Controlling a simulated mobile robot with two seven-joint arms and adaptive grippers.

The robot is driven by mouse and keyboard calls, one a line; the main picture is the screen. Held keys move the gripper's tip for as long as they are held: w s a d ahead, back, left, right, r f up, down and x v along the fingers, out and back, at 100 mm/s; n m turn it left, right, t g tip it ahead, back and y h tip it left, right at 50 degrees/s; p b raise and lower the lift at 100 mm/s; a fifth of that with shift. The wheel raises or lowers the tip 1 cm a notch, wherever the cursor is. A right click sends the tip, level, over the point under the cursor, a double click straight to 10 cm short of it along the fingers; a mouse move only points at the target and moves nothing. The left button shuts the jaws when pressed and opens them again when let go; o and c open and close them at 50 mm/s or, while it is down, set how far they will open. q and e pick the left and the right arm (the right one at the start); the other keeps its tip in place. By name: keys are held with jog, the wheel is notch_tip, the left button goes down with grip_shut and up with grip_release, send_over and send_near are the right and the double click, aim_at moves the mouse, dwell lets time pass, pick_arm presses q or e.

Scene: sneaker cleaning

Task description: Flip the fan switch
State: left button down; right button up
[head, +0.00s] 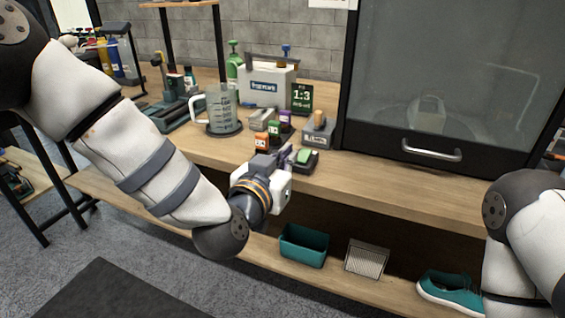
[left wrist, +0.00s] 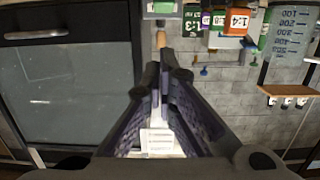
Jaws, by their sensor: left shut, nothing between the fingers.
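I cannot make out a fan switch for certain in either view. A white panel with lines of print (left wrist: 158,142) shows between my left gripper's finger bases in the left wrist view. A white sheet on the wall (head: 333,4) is cut off by the top edge of the head view. My left gripper (head: 287,158) is shut and empty, over the front part of the bench. Its fingers (left wrist: 168,70) meet in the left wrist view, with the wall behind them. My right arm is at the right edge of the head view; its gripper is out of frame.
A glass-fronted cabinet (head: 440,80) with a bar handle (head: 431,149) stands right of my left gripper. Small bottles (head: 262,141), a measuring jug (head: 222,112) and a white caddy (head: 268,84) crowd the bench. A teal bin (head: 304,245) and shoe (head: 452,291) are on the lower shelf.

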pick_arm(q)
jog(key=v, duration=0.2)
jog(key=shift+s+a, duration=0.1)
jog(key=shift+s, duration=0.25)
